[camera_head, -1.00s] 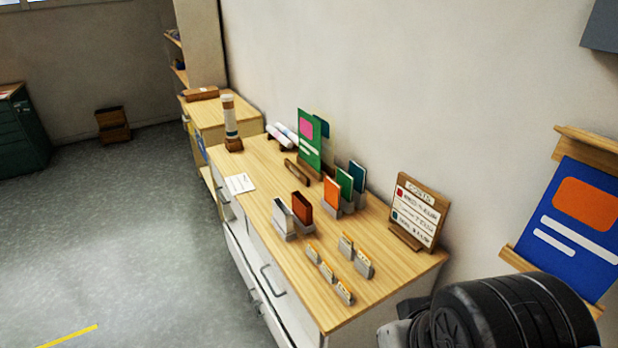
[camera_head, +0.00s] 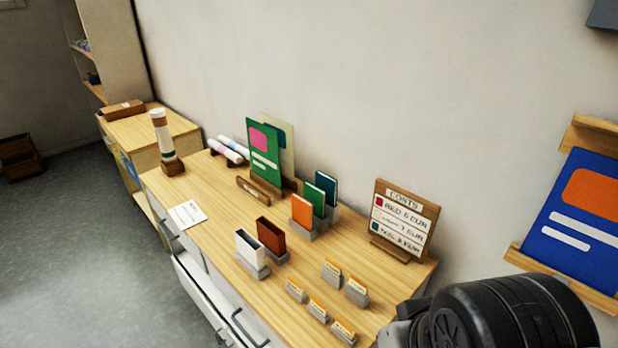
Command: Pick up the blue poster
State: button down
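A blue poster (camera_head: 578,222) with an orange block and two white bars sits in a wooden wall holder at the right edge. Its right side is cut off by the frame. A green poster (camera_head: 262,150) with a pink block stands on the wooden cabinet top, in front of a cream one with a teal block. A dark, rounded part of my arm shows at the lower right, below the blue poster and apart from it in the picture. My gripper's fingers are not in view.
The cabinet top (camera_head: 222,207) holds small coloured stands, card holders and a price sign (camera_head: 403,218). A cylinder on a wooden base (camera_head: 162,140) stands at its far end. An open drawer (camera_head: 195,292) juts out at the front. Grey floor (camera_head: 80,250) at the left is clear.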

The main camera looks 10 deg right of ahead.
aim_at(574, 233)
jog(key=j+z, duration=0.1)
jog(key=z, duration=0.3)
jog(key=j+z, duration=0.1)
jog(key=z, duration=0.35)
jog(key=j+z, duration=0.15)
jog(key=z, duration=0.25)
jog(key=j+z, duration=0.1)
jog(key=z, duration=0.35)
